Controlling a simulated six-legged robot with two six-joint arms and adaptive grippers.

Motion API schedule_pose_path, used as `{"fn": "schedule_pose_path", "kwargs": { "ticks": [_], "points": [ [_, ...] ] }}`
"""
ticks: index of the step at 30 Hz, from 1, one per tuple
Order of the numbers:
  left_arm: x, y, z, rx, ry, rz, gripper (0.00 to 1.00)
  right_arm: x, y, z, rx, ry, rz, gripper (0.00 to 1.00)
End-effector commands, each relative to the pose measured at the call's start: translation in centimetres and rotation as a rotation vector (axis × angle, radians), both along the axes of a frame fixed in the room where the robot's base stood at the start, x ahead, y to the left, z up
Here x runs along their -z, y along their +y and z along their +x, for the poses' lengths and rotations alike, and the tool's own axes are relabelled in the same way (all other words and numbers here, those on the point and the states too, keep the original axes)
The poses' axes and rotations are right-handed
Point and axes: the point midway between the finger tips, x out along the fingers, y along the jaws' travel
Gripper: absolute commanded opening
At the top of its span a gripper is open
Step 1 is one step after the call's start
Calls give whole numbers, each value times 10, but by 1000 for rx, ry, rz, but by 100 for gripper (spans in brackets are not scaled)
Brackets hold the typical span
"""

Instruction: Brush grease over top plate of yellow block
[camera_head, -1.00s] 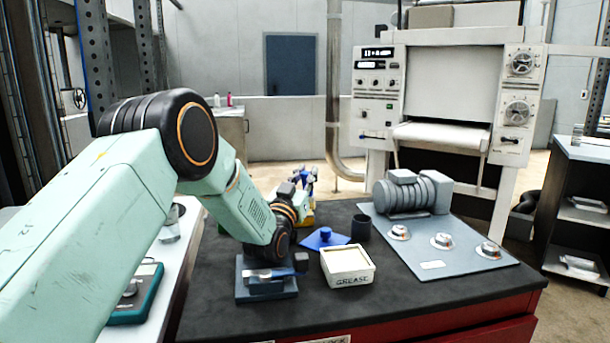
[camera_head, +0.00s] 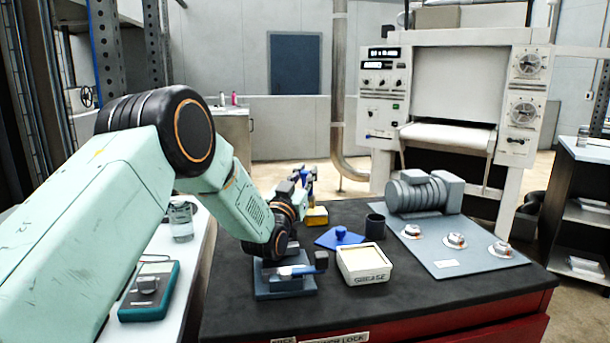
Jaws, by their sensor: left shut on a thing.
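My left gripper (camera_head: 279,262) is at the end of the pale green arm, low over a blue-grey stand (camera_head: 286,288). It is shut on a slim blue thing, likely the brush (camera_head: 300,269), with a dark block-like end to the right. The fingers are small and partly hidden, so contact with the stand is unclear. A cream tub marked GREASE (camera_head: 363,263) stands open just right of the stand, with pale content. A yellow block (camera_head: 316,216) sits farther back, partly hidden behind my arm, with blue parts near it. My right gripper is out of view.
A blue lid with a knob (camera_head: 340,238) and a dark cup (camera_head: 375,227) stand behind the tub. A grey plate (camera_head: 462,265) carries a motor (camera_head: 425,192) and several metal knobs. The dark table front (camera_head: 400,300) is clear.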

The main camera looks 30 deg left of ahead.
Motion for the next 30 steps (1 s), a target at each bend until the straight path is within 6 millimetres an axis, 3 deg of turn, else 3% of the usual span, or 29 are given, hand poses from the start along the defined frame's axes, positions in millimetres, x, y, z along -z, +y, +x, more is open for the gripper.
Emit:
{"fn": "schedule_pose_path", "kwargs": {
  "ticks": [1,18,30],
  "points": [
    [-22,-1,1,1,-11,0,0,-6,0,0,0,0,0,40],
    [-68,-7,12,3,-8,1,0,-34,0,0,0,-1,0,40],
    [-78,-7,14,3,-8,1,0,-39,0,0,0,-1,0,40]
  ]
}}
